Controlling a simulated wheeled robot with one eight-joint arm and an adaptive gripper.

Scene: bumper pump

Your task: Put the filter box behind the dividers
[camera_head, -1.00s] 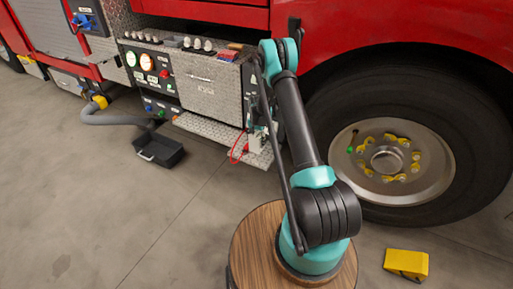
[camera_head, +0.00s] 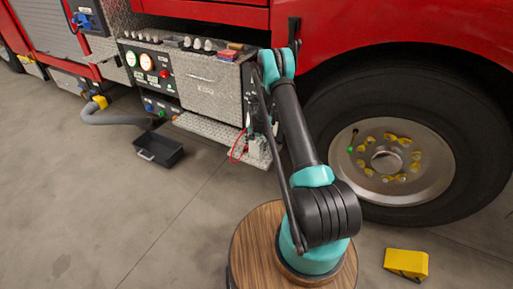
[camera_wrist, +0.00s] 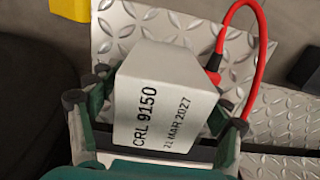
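A white box printed "CRL 9150" and "21 MAR 2027" (camera_wrist: 160,105), which looks like the filter box, is between my gripper's fingers (camera_wrist: 158,105) in the wrist view. It is tilted relative to the fingers, and its near end is hidden behind the gripper body. One green finger is close along each side; I cannot tell whether both press on it. In the head view my gripper (camera_head: 259,148) is low by the right end of the tread-plate step (camera_head: 205,130), and the box is barely visible. I cannot make out the dividers clearly.
A red cable (camera_wrist: 258,55) loops beside the box. The truck's panel cabinet (camera_head: 205,85) holds several white-topped items (camera_head: 208,46) and an orange-red item (camera_head: 228,55) on top. A black tray (camera_head: 158,150) and a yellow chock (camera_head: 406,264) are on the floor. The wheel (camera_head: 390,160) stands right of my arm.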

